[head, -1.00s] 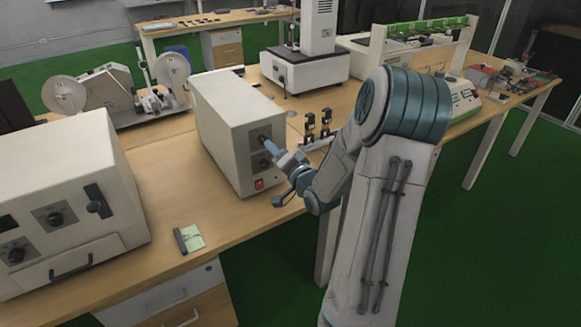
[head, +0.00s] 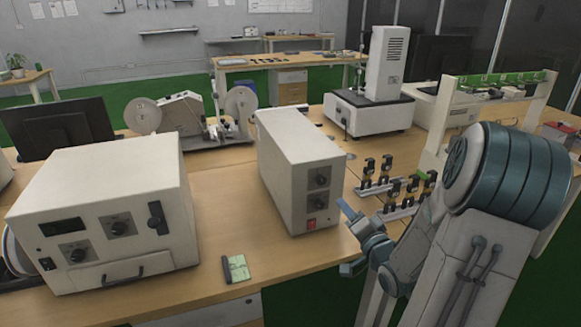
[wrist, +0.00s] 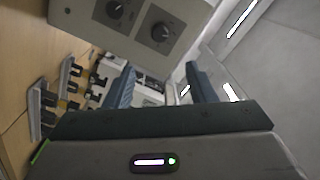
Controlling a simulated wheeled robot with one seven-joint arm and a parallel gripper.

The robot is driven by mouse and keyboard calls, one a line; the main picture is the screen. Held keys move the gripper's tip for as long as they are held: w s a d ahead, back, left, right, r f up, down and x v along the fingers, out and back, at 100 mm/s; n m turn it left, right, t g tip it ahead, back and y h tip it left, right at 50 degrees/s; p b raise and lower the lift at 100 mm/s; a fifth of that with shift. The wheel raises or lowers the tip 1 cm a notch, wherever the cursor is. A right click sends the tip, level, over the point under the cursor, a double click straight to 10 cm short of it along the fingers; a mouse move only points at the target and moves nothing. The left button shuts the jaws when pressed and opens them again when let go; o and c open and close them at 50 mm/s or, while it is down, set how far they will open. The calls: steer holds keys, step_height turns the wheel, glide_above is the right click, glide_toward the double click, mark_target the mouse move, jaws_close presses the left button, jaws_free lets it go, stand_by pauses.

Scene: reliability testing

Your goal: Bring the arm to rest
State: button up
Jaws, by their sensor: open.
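My gripper (head: 350,212) is in the head view at lower right, at the front edge of the table, to the right of a white box with two knobs (head: 298,170). A gap shows between the gripper and that box. In the wrist view my gripper (wrist: 157,84) shows two blue-grey fingers spread apart with nothing between them. The knobbed face of the box also shows in the wrist view (wrist: 135,30), beyond the fingers. My arm is bent and comes in from the lower right.
Small black clamps on rails (head: 395,195) stand right of the box. A tall white device (head: 385,75) is behind.

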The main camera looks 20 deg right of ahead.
steer(key=s+a+r+n+g+p, duration=0.1)
steer(key=s+a+r+n+g, duration=0.1)
steer(key=s+a+n+g, duration=0.3)
steer(key=s+a+r+n+g, duration=0.2)
steer(key=s+a+n+g, duration=0.3)
steer(key=s+a+g, duration=0.5)
steer(key=s+a, duration=0.4)
steer(key=s, duration=0.1)
steer(key=shift+r+n+h+p, duration=0.2)
steer(key=shift+n+h+p, duration=0.1)
steer(key=shift+p, duration=0.1)
steer(key=shift+w, duration=0.1)
